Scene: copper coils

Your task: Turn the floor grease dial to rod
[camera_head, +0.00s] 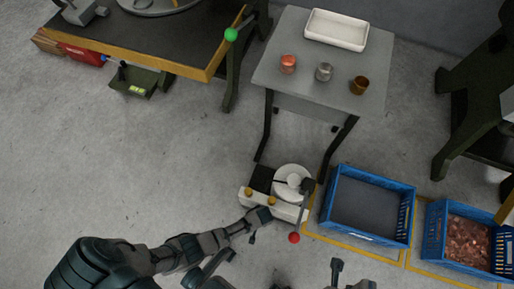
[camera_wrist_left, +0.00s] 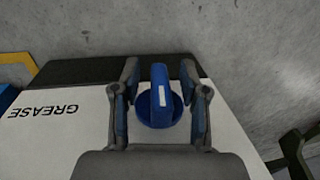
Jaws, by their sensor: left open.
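The blue dial (camera_wrist_left: 160,98) has a raised grip bar with a white mark and sits on a white panel (camera_wrist_left: 60,125) lettered GREASE. In the left wrist view its bar points roughly up the picture. My left gripper (camera_wrist_left: 164,100) is open, with one finger on each side of the dial; I cannot tell whether they touch it. In the head view my left gripper (camera_head: 250,228) is at the front of a low white machine (camera_head: 284,209) on the floor. The dial cannot be made out there. My right gripper (camera_head: 345,272) is partly visible at the bottom edge; its opening is unclear.
The machine has a round disc (camera_head: 292,182) and a lever with a red ball (camera_head: 294,238). An empty blue crate (camera_head: 366,237) and a crate of copper pieces (camera_head: 467,267) stand at right. A grey table (camera_head: 322,87) stands behind. Floor at left is clear.

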